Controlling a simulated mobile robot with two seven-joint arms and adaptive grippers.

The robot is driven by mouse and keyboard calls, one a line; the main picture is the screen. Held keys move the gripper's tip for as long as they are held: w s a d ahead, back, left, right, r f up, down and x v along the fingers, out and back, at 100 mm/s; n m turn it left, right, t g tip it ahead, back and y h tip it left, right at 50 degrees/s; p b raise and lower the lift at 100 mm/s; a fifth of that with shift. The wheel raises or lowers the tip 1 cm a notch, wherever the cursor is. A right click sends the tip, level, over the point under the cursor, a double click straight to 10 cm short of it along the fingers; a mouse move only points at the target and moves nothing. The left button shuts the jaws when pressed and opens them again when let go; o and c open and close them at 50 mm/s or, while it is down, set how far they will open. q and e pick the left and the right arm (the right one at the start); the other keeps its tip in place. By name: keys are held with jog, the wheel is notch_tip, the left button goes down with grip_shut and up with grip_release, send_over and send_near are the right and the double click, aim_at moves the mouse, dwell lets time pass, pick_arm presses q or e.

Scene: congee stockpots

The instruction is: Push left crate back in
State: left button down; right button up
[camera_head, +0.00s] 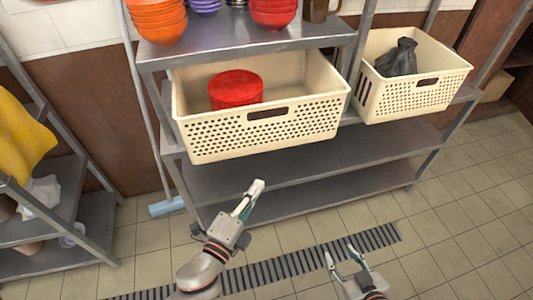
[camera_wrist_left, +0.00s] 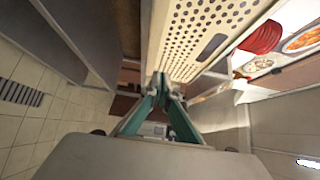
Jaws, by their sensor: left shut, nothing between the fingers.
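The left crate (camera_head: 262,137) is a cream plastic basket with a perforated front and a slot handle. It sits on the upper shelf, its front jutting past the shelf edge, with a red round container (camera_head: 235,88) inside. In the left wrist view its perforated wall (camera_wrist_left: 205,35) is close ahead of the fingers. My left gripper (camera_head: 258,186) is shut and empty, below the crate's front in the head view; its fingertips also show in the left wrist view (camera_wrist_left: 158,84). I cannot tell whether they touch the crate. My right gripper (camera_head: 343,254) is open and empty above the floor.
A second cream crate (camera_head: 415,90) with a dark bag (camera_head: 397,58) sits on the right. Orange bowls (camera_head: 158,20) and red bowls (camera_head: 273,12) stand on the top shelf (camera_head: 225,49). The lower shelf (camera_head: 300,165) is bare. Another rack stands at the left.

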pick_arm(q)
jog(key=p, duration=0.1)
send_near(272, 145)
jog(key=w+d, duration=0.2)
jog(key=d, duration=0.2)
jog(key=w, duration=0.1)
jog(key=w+a, duration=0.1)
jog(key=shift+w+a+r, duration=0.1)
jog(key=shift+w+a, duration=0.05)
jog(key=shift+w, duration=0.25)
jog(key=shift+w+a+p, duration=0.15)
jog(key=shift+w+p, duration=0.15)
jog(key=w+a, duration=0.1)
jog(key=w, duration=0.2)
jog(key=w+a, duration=0.2)
jog(key=w, duration=0.2)
jog(key=w+a+b, duration=0.1)
jog(key=w, duration=0.3)
jog(key=shift+a, duration=0.2)
